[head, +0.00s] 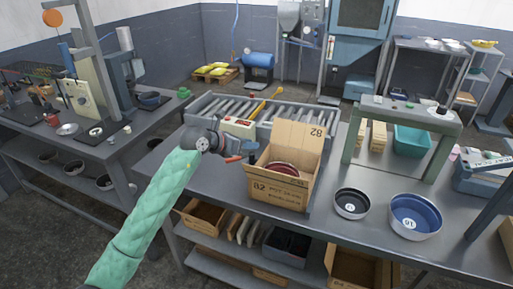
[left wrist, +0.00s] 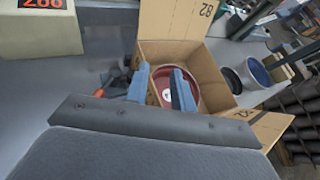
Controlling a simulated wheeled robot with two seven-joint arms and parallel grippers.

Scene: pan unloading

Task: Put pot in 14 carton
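A cardboard carton (head: 275,190) marked 82 stands open on the grey table, its back flap upright. A dark red pot (head: 285,168) lies inside it, and also shows in the left wrist view (left wrist: 163,99). My left gripper (head: 249,149) is at the carton's left rear side, above the table. In the left wrist view its two blue-grey fingers (left wrist: 162,88) are apart, with the red pot visible beyond the gap. Nothing is clearly held. A small dark pot (head: 351,204) and a larger blue pot (head: 415,218) stand right of the carton. My right gripper is out of view.
A label box with red digits (head: 238,126) stands behind my left gripper. An orange-handled object (left wrist: 98,94) lies left of the carton. A green frame (head: 408,110) stands at the back right, with a teal bin (head: 411,140). A shelf below holds another carton (head: 204,214).

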